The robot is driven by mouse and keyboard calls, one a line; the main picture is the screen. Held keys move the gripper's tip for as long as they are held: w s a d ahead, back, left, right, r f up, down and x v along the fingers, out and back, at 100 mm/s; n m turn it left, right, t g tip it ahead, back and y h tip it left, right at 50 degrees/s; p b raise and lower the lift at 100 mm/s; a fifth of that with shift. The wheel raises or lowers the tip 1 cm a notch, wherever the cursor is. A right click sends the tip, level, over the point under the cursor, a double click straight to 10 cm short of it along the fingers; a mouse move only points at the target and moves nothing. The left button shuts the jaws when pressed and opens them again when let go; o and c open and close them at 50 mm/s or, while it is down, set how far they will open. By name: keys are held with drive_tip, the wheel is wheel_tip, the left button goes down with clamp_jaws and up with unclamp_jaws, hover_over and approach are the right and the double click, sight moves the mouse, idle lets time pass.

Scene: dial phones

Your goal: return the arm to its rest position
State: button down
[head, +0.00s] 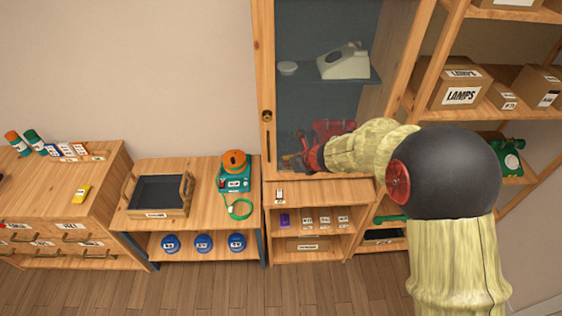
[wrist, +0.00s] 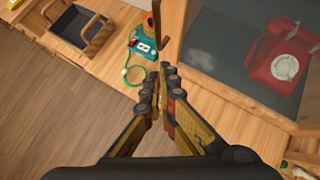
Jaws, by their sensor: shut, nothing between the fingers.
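My gripper (head: 297,162) is in front of the glass-fronted cabinet (head: 264,60), at the height of its lower shelf, with the arm reaching in from the right. In the wrist view the fingers (wrist: 159,78) point away over the wooden counter, their tips close together and nothing between them. A red dial phone (wrist: 284,60) sits behind the glass at the right of the wrist view. In the head view the red phone (head: 335,128) is partly hidden by my arm.
A cream dial phone (head: 344,64) stands on the cabinet's upper shelf. A teal device with an orange top (head: 234,172) and a black tray (head: 158,192) are on the bench to the left. The floor (head: 190,285) in front is clear.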

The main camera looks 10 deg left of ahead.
drive_tip(key=s+d+r+n+g+b, duration=0.1)
drive_tip(key=s+d+r+n+g, duration=0.15)
drive_tip(key=s+n, duration=0.65)
drive_tip(key=s+d+r+n+g, duration=0.15)
drive_tip(key=s+d+n, duration=0.25)
drive_tip(key=s+n, duration=0.5)
drive_tip(key=s+d+r+n+t+h+b, duration=0.1)
drive_tip(key=s+d+r+n+h+b, duration=0.1)
drive_tip(key=s+d, duration=0.4)
drive_tip(key=s+d+r+n+t+h+b, duration=0.1)
drive_tip(key=s+d+b, duration=0.4)
drive_tip(key=d, duration=0.6)
drive_tip(key=s+d+r+n+t+h+b, duration=0.1)
drive_tip(key=s+d+r+n+h+b, duration=0.2)
drive_tip(key=s+d+n, duration=0.2)
drive_tip(key=s+d, duration=0.2)
drive_tip(key=d, duration=0.2)
drive_tip(key=shift+d+t+h+b, duration=0.3)
drive_tip(key=shift+d+b, duration=0.05)
drive_tip(key=c, duration=2.5)
unclamp_jaws()
drive_tip(key=shift+s+a, duration=0.1)
